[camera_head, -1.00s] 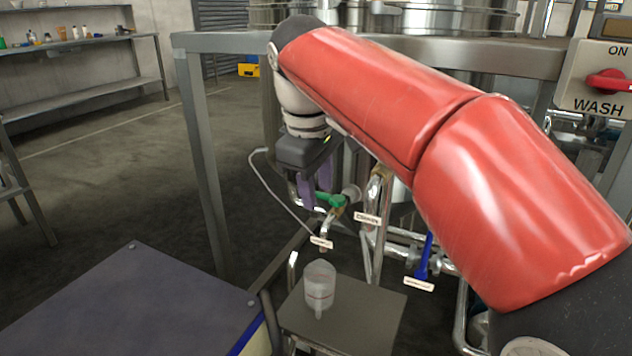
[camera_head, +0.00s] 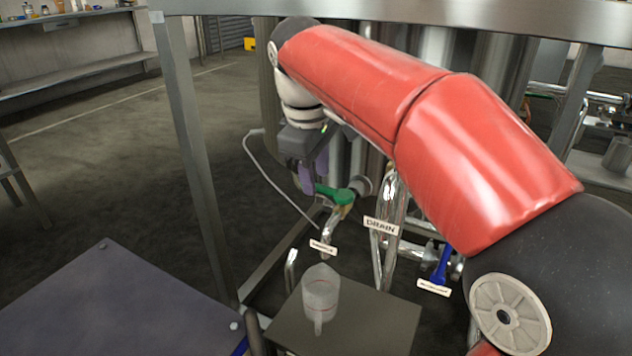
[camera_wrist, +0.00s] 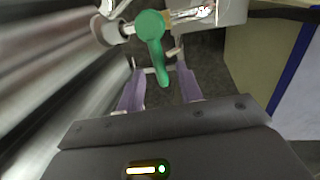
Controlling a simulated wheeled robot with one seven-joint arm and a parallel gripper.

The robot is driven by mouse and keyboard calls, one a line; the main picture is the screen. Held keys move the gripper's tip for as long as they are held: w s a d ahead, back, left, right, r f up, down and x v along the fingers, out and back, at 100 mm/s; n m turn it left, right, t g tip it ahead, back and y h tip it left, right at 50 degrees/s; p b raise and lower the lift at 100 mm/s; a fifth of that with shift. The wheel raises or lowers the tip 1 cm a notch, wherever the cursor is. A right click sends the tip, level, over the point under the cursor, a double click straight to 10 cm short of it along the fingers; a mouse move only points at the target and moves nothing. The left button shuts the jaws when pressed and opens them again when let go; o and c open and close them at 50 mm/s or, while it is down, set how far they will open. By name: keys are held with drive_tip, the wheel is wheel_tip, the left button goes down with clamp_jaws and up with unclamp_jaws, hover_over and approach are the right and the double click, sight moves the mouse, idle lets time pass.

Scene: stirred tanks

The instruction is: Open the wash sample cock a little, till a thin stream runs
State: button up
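The sample cock has a green lever (camera_head: 330,193) on a metal valve with a downward spout (camera_head: 328,232); a small tag (camera_head: 323,247) hangs by it, its print too small to read surely. My gripper (camera_head: 310,182) is at the lever's free end. In the wrist view, the lever (camera_wrist: 153,38) points between the two purple fingers of my gripper (camera_wrist: 161,84), which stand apart with gaps on both sides. A clear jug (camera_head: 320,297) with a red line stands below the spout. I see no stream between spout and jug.
The jug stands on a small grey stand (camera_head: 388,322). A drain pipe with a DRAIN label (camera_head: 381,226) and a blue-handled valve (camera_head: 441,263) are to the right. A steel frame post (camera_head: 192,150) stands at left, and a dark flat top (camera_head: 110,310) lies front left.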

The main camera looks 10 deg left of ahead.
drive_tip(key=shift+w+f, duration=0.1)
drive_tip(key=shift+f, duration=0.55)
clamp_jaws()
